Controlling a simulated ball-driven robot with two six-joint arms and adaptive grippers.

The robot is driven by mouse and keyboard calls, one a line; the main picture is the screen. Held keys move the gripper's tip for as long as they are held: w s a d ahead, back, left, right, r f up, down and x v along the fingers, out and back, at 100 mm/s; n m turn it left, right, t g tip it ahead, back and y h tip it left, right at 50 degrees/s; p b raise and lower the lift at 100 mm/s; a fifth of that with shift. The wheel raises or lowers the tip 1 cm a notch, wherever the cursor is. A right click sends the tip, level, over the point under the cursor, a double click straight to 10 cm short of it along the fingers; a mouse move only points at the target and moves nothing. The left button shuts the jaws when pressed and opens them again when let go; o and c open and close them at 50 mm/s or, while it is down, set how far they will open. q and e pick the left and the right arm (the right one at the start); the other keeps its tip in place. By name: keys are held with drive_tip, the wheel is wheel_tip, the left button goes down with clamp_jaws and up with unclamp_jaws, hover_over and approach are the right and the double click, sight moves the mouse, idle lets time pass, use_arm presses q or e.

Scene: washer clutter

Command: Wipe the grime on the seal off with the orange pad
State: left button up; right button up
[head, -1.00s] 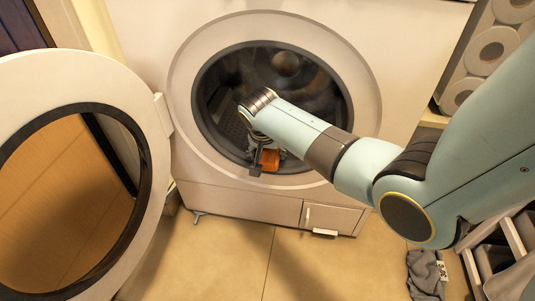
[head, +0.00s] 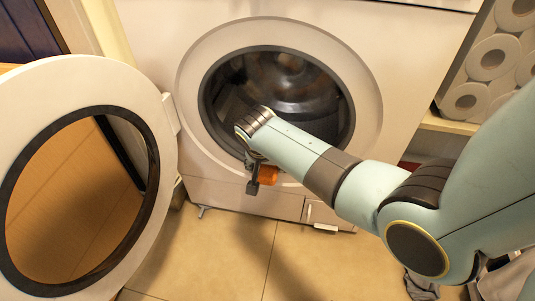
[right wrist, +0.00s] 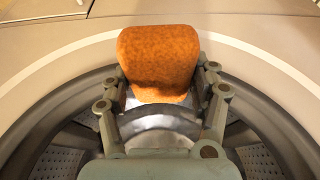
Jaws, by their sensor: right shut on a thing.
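The orange pad (head: 268,175) is at the bottom edge of the washer's round opening; it also shows in the right wrist view (right wrist: 158,55). My right gripper (head: 255,176) is shut on the pad, with a finger on each side of it in the right wrist view (right wrist: 160,85). The dark seal (head: 206,105) rings the opening, and its lower part shows in the right wrist view (right wrist: 30,120). The pad overlaps the seal's lower front edge; I cannot tell whether they touch. I cannot make out the grime. My left gripper is out of view.
The washer door (head: 160,235) hangs wide open at the left. The metal drum (head: 290,80) shows inside the opening. A shelf of paper rolls (head: 488,57) stands at the right. A grey cloth (head: 420,287) lies on the tiled floor, which is clear before the washer.

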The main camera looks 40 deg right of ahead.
drive_tip(key=shift+w+d, duration=0.55)
drive_tip(key=shift+d, duration=0.15)
drive_tip(key=shift+w+d+r, duration=0.3)
drive_tip(key=shift+w+d, duration=0.1)
drive_tip(key=shift+d, duration=0.1)
drive_tip(key=shift+w+d+f+b, duration=0.2)
drive_tip(key=shift+w+d+b, duration=0.1)
drive_tip(key=shift+w+d, duration=0.05)
drive_tip(key=shift+w+d+r, duration=0.1)
drive_tip(key=shift+w+d, duration=0.4)
drive_tip(key=shift+d, duration=0.05)
drive_tip(key=shift+s+a+p, duration=0.3)
drive_tip(key=shift+s+a, duration=0.1)
drive_tip(key=shift+a, duration=0.1)
drive_tip(key=shift+s+a, duration=0.6)
drive_tip(key=shift+s+a+p, duration=0.75)
drive_tip(key=shift+a+p, duration=0.1)
drive_tip(key=shift+a, duration=0.05)
drive_tip(key=shift+s+d, duration=0.1)
drive_tip(key=shift+d, duration=0.05)
